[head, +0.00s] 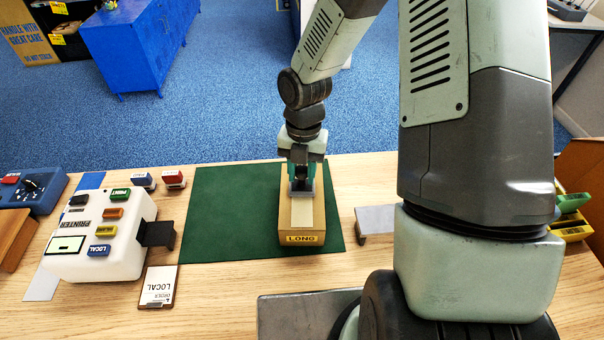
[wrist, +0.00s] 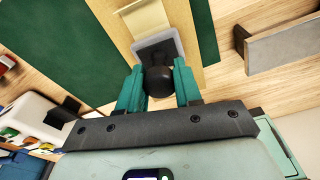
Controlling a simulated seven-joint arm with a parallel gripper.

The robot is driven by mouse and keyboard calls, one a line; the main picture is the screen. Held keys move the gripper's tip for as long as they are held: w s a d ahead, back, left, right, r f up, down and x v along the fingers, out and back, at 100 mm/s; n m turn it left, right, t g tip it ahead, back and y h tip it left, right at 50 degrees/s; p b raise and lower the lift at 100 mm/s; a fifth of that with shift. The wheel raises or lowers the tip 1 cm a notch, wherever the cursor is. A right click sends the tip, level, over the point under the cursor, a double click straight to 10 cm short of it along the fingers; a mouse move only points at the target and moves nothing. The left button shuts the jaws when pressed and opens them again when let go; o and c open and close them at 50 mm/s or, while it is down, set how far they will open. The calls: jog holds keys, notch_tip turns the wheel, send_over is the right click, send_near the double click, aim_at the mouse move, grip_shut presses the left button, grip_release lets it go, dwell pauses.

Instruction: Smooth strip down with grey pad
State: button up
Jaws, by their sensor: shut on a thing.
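A long cardboard carton (head: 285,228) with a yellow LONG label lies on a green mat (head: 220,220). A pale strip (head: 302,214) runs along its top; it also shows in the wrist view (wrist: 148,20). My gripper (head: 301,172) is above the far part of the carton. In the wrist view my gripper (wrist: 159,88) is shut on the dark knob of the grey pad (wrist: 174,45). The pad is at the carton's top, over the strip, and hides part of it. I cannot tell for certain whether the pad presses on it.
A white label printer (head: 108,235) with several coloured buttons stands left of the mat. A LOCAL order card (head: 159,287) lies in front of it. Two stamps (head: 173,178) stand behind. A grey bracket (head: 376,219) stands right of the mat. The mat's left part is clear.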

jog(key=shift+w, duration=0.45)
jog(key=shift+w+d, duration=0.15)
jog(key=shift+w, duration=1)
jog(key=shift+w, duration=0.2)
jog(key=shift+w+d, duration=0.1)
jog(key=shift+w, duration=0.85)
jog(key=shift+r, duration=0.1)
notch_tip(320, 180, up, 7)
dwell(0.4)
jog(key=shift+d, duration=0.1)
dwell(0.3)
